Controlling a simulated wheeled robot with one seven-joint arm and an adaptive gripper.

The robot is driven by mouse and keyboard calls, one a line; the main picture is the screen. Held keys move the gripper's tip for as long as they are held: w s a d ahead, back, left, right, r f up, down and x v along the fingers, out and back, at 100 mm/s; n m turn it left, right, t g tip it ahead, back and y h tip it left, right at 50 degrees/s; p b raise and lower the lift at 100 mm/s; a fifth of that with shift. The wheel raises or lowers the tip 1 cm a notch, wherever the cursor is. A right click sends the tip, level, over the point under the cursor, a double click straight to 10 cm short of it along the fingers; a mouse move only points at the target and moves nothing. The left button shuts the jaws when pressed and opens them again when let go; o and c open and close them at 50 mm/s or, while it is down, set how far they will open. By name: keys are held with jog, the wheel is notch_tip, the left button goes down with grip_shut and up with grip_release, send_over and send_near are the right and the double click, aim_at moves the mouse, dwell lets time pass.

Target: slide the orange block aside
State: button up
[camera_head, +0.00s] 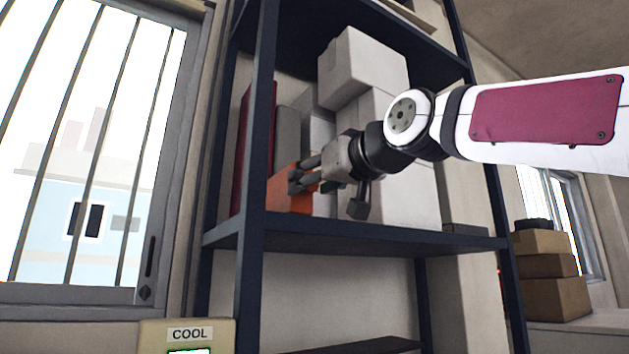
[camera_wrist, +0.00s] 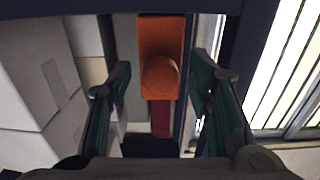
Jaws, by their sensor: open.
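The orange block (camera_head: 290,189) stands on the middle shelf of a dark blue rack, near its left post. In the wrist view the orange block (camera_wrist: 163,40) sits between and beyond my two fingers, with a rounded orange part on its face. My gripper (camera_head: 300,180) is open and reaches leftward over the shelf, overlapping part of the block in the head view. In the wrist view the fingers of my gripper (camera_wrist: 160,85) are spread to either side of the block. I cannot tell whether a finger touches it.
The blue shelf board (camera_head: 350,238) carries stacked white boxes (camera_head: 365,70) behind my gripper. A dark red upright item (camera_head: 258,140) and a grey one (camera_head: 287,140) stand behind the block. The rack's left post (camera_head: 254,180) is close to the block. A barred window (camera_head: 90,150) is at left.

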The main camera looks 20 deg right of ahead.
grip_shut()
jog(key=shift+s+a+p, duration=0.2)
jog(key=shift+a, duration=0.85)
jog(key=shift+s+a+p, duration=0.2)
jog(key=shift+a, duration=0.8)
grip_release()
